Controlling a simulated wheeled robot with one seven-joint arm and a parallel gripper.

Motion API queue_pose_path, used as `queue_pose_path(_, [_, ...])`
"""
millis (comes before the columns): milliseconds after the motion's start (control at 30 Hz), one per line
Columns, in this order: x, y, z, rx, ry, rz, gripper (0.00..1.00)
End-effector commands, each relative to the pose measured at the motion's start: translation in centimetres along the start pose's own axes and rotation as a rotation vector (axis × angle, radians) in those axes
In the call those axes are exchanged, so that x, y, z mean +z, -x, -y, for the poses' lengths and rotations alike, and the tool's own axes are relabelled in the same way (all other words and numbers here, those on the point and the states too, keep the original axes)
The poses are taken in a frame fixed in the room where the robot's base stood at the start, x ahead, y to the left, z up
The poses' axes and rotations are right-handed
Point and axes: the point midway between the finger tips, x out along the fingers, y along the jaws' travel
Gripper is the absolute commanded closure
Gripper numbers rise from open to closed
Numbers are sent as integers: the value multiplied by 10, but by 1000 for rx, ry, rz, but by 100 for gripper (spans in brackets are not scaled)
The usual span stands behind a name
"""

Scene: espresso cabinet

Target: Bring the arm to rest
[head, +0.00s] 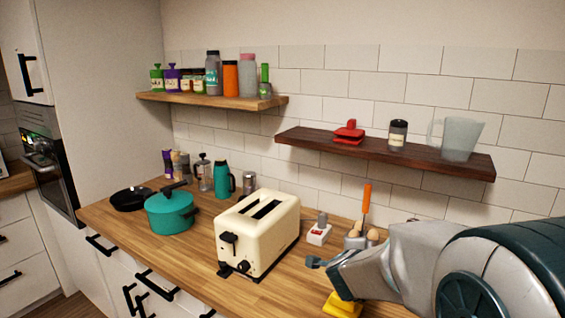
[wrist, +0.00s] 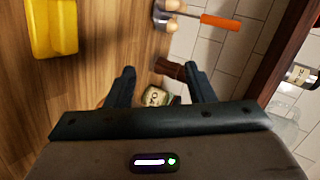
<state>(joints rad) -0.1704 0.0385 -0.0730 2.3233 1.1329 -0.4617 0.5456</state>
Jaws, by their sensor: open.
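My arm reaches in from the right of the head view, low over the wooden counter (head: 190,278). My gripper (head: 316,262) points left there, in front of the toaster's right side. In the wrist view my gripper (wrist: 159,69) shows its two dark fingers spread wide apart, with nothing held between them. A labelled jar (wrist: 157,97) and a dark brown object (wrist: 170,69) show beyond the fingers, apart from them as far as I can tell. The jar is partly hidden by the gripper body.
A cream toaster (head: 256,234) stands left of my gripper. A yellow object (head: 342,306) lies below the arm. An orange-handled utensil (head: 366,198) stands behind it. A teal pot (head: 170,211) is further left. A dark shelf (head: 390,158) overhangs the counter. The front counter strip is clear.

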Motion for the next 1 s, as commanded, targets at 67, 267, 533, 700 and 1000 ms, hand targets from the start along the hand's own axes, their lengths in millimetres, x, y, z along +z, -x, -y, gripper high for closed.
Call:
queue_pose_path(67, [15, 21, 6, -11, 140, 138, 51])
queue_pose_path(267, [43, 80, -12, -5, 560, 436, 51])
queue_pose_path(533, [24, 162, -81, 103, 1170, 706, 51])
queue_pose_path(700, [-11, 198, -120, 224, 1459, 793, 51])
queue_pose_path(1000, [-39, 218, -142, 324, 1618, 836, 51])
